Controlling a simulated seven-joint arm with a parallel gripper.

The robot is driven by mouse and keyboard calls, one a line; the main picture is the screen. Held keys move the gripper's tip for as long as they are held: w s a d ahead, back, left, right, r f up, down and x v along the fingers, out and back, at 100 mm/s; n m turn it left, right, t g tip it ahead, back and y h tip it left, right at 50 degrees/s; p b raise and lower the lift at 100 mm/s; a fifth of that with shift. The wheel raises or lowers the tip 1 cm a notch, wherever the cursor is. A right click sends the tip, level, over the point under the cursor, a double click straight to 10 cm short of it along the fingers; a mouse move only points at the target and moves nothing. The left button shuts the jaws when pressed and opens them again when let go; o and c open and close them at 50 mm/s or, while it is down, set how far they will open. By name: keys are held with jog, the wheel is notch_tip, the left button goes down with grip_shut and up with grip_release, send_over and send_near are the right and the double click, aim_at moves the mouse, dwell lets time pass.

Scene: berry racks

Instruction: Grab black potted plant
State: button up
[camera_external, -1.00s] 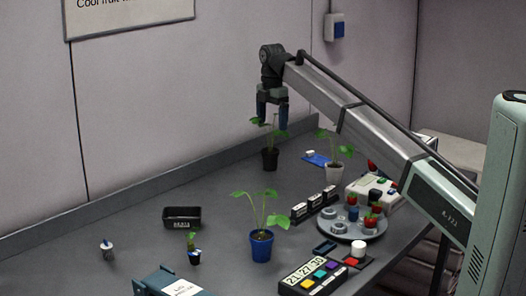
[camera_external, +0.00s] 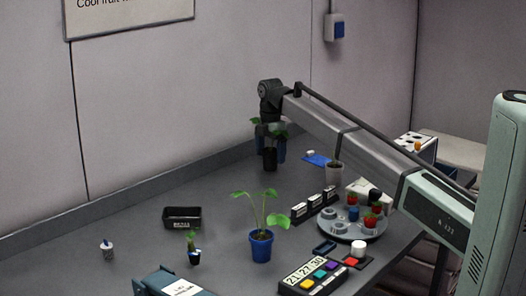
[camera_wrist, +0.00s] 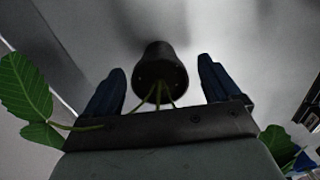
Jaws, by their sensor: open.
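The black potted plant (camera_external: 270,160) stands upright on the table near the back wall. In the wrist view its black pot (camera_wrist: 160,68) sits between and a little beyond my two blue fingers, with stems and leaves running back past my gripper. My gripper (camera_external: 271,156) is open and has come down over the plant, one finger on each side of the pot. In the wrist view my gripper (camera_wrist: 160,85) shows clear gaps on both sides of the pot. Part of the foliage is hidden behind my gripper.
A white pot (camera_external: 333,174) stands to the right, partly behind my arm, near a blue card (camera_external: 316,159). A blue potted plant (camera_external: 261,246) stands in front. A round grey tray (camera_external: 335,226) with red berries is at the right. The table left of the black pot is clear.

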jog(key=shift+f, duration=1.35)
jog(key=c, duration=1.2)
